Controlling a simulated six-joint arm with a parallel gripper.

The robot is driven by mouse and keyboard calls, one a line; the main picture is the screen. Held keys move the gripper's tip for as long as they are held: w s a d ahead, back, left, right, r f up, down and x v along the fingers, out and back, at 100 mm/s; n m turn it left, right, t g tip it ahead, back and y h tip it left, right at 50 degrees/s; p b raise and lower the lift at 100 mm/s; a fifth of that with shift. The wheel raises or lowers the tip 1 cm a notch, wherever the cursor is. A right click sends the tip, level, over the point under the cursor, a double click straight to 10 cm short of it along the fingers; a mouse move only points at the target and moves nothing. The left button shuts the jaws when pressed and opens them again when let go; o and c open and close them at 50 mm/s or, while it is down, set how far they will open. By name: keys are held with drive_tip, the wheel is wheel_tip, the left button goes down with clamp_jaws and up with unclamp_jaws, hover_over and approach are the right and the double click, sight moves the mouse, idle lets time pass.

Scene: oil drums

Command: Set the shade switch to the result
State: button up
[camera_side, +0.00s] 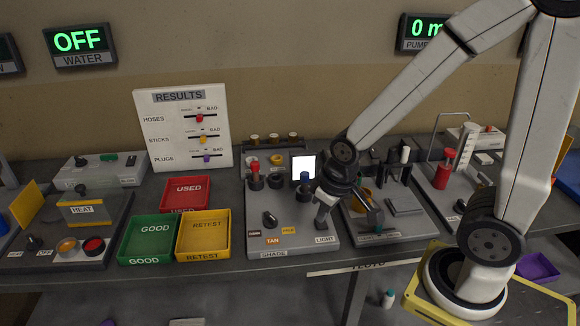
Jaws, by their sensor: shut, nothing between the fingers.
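The shade panel (290,246) is a pale box at the middle of the bench. Its black shade knob (269,219) sits front left, above several coloured labels, among them TAN (272,240) and LIGHT (323,239). The knob's exact setting is too small to tell. My gripper (321,224) is shut and empty, pointing down over the panel's right side near the LIGHT label, apart from the knob. Behind it, a dark vessel with a blue top (304,186) stands before a bright white square (303,162).
A RESULTS board (158,104) with several sliders stands behind. Red USED (184,180), green GOOD (136,222) and yellow RETEST (230,236) trays lie to the left. A red-topped vessel (254,169) stands on the panel's back left. Another equipment panel (415,229) is at right.

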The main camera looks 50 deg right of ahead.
drive_tip(key=o, duration=0.7)
drive_tip(key=shift+w, duration=0.15)
drive_tip(key=o, duration=0.4)
drive_tip(key=shift+w+n, duration=0.25)
drive_tip(key=shift+n, duration=0.05)
drive_tip(key=shift+o, duration=0.9)
drive_tip(key=shift+w+n, duration=0.3)
drive_tip(key=shift+w, duration=0.05)
drive_tip(key=n+g, duration=0.2)
drive_tip(key=n, duration=1.1)
hover_over(270, 216)
drive_tip(key=f, duration=0.3)
drive_tip(key=shift+s+f, duration=0.2)
drive_tip(key=shift+s, duration=0.2)
drive_tip(key=shift+w+f+n+g, duration=0.2)
drive_tip(key=shift+w+n+g, duration=0.1)
drive_tip(key=shift+w+n, duration=0.1)
drive_tip(key=shift+f, duration=3.9)
